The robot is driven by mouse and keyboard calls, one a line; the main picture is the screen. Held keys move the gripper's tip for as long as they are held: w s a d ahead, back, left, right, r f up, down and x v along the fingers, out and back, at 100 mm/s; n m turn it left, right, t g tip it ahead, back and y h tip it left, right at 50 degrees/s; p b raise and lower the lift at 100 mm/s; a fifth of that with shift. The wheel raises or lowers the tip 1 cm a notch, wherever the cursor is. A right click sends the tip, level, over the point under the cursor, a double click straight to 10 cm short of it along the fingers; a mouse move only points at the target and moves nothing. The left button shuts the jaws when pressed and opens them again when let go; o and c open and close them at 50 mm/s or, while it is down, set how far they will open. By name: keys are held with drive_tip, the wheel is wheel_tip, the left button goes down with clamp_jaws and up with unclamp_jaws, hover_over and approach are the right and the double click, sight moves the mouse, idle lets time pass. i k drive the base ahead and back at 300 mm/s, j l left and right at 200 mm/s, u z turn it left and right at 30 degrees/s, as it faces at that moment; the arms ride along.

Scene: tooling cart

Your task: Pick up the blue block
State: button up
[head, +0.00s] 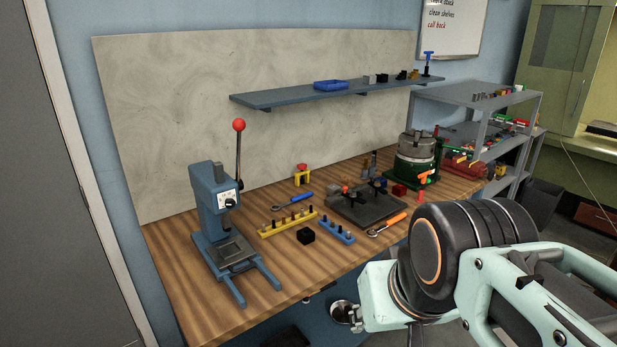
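The blue thing most like a block is a small blue bar with several pegs (336,230), lying on the wooden bench right of a black cube. I cannot tell whether it is the blue block. A blue tray (331,86) lies on the wall shelf, and a small blue T-shaped item (428,62) stands at the shelf's right end. No plain blue cube shows clearly. My arm reaches in from the lower right, in front of the bench's right part. My gripper's fingers cannot be made out, and nothing is seen held.
On the wooden bench (180,285) stand a blue lever press (210,210), black cube (306,236), yellow peg bar (288,224), dark fixture plate (366,208), orange-handled wrench (388,224) and green chuck fixture (412,165). A grey rack (480,97) stands at right. The bench's front left is fairly clear.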

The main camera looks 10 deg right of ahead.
sight(383, 181)
drive_tip(key=i+l+u, duration=0.4)
drive_tip(key=l+u, duration=0.2)
drive_tip(key=i+l+u, duration=0.1)
drive_tip(key=l, duration=0.25)
drive_tip(key=i+l+u, duration=0.15)
drive_tip(key=l, duration=0.25)
drive_tip(key=i+l, duration=0.15)
drive_tip(key=l, duration=0.3)
drive_tip(key=i+l+u, duration=0.1)
drive_tip(key=l, duration=0.35)
drive_tip(key=i+l, duration=0.15)
drive_tip(key=l, duration=0.3)
drive_tip(key=i+l, duration=0.1)
drive_tip(key=l, duration=0.35)
drive_tip(key=i+l+u, duration=0.1)
drive_tip(key=l, duration=0.35)
drive_tip(key=i+l+z, duration=0.2)
drive_tip(key=l, duration=0.35)
drive_tip(key=l+z, duration=0.2)
drive_tip(key=l, duration=0.35)
drive_tip(key=i+j+u, duration=0.15)
drive_tip(key=u, duration=0.25)
